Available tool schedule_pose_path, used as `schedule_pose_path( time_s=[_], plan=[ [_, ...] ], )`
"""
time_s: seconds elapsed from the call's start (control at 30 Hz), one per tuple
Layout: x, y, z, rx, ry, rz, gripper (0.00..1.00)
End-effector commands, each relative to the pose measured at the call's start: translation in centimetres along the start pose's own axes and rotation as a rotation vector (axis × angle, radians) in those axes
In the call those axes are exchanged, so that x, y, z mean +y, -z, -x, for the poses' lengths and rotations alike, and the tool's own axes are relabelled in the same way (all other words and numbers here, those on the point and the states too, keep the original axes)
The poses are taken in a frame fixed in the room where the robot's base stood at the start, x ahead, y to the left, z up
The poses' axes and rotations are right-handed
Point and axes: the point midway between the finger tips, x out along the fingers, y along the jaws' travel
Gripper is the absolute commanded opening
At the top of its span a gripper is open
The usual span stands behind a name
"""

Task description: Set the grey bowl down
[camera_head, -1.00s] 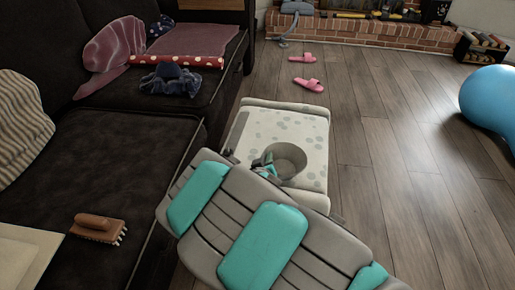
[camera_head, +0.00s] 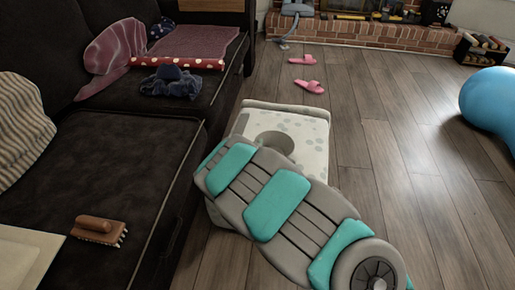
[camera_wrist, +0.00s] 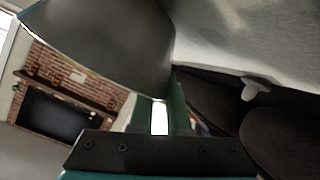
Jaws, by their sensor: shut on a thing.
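The grey bowl (camera_head: 277,139) shows over the top of a white, grey-spotted ottoman (camera_head: 312,128) in the head view. My arm covers its near side, and I cannot tell whether its base touches the ottoman. In the wrist view the bowl (camera_wrist: 100,45) fills the upper left, large and close. My gripper (camera_wrist: 160,117) is shut on the bowl, at its lower edge in that view. My gripper's fingers are hidden behind my arm in the head view.
A dark sofa (camera_head: 105,170) runs along the left, with a brush (camera_head: 98,229) on its near seat. Pink slippers (camera_head: 307,73) lie on the floor beyond the ottoman. A blue ball (camera_head: 490,105) is at the right edge. Wooden floor between is clear.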

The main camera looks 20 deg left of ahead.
Motion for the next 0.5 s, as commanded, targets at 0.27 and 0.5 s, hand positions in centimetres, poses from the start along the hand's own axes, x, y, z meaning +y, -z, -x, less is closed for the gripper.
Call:
schedule_pose_path(
  time_s=[0.27,0.5],
  plan=[
    [-0.74,-1.46,-0.61,0.000,0.000,0.000,0.00],
    [-0.73,-1.46,-0.61,0.000,0.000,0.000,0.33]
  ],
)
